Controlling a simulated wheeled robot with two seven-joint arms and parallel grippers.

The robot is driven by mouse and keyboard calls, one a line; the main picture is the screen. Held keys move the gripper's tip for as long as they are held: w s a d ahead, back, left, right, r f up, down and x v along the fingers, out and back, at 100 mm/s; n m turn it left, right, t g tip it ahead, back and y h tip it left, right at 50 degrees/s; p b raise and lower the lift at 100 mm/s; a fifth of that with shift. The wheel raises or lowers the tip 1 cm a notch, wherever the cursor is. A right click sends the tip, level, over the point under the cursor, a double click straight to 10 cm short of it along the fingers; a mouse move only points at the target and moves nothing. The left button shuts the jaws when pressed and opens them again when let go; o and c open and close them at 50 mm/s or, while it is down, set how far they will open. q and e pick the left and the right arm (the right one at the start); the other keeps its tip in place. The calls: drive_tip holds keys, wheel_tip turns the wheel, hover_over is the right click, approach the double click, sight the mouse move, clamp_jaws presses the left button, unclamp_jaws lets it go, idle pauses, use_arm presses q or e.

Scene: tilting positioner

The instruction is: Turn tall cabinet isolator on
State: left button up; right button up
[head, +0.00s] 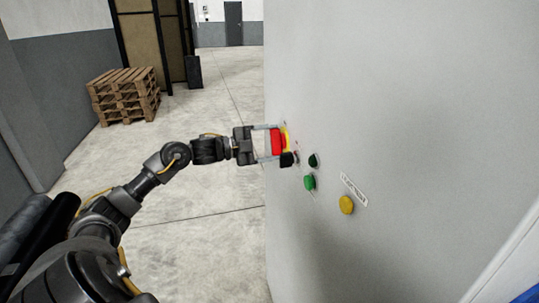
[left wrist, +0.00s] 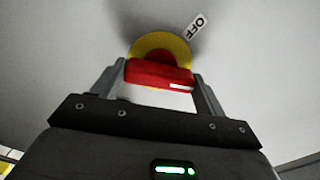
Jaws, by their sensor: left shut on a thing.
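The tall cabinet (head: 420,120) fills the right of the head view with its grey face. The isolator's red handle (head: 276,142) sits on a yellow round plate (head: 286,138) near the cabinet's left edge. My left gripper (head: 272,143) is shut on the red handle, a finger on each side. In the left wrist view the red handle (left wrist: 160,74) lies between the fingers (left wrist: 160,82), in front of the yellow plate (left wrist: 160,45). An OFF label (left wrist: 197,26) is beside the plate at upper right. My right gripper is out of view.
Near the handle on the cabinet are a black knob (head: 288,159), a dark green button (head: 313,160), a green knob (head: 309,182), a yellow button (head: 346,205) and a white label (head: 354,190). Stacked pallets (head: 124,95) stand far left. The floor between is clear.

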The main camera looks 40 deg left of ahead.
use_arm(q)
drive_tip(key=m+b, duration=0.4)
drive_tip(key=b, duration=0.1)
drive_tip(key=shift+m, duration=0.7)
drive_tip(key=shift+b, duration=0.35)
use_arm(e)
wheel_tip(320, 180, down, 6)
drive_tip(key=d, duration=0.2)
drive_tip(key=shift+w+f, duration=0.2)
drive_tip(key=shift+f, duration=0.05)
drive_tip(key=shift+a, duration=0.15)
use_arm(q)
drive_tip(key=o, duration=1)
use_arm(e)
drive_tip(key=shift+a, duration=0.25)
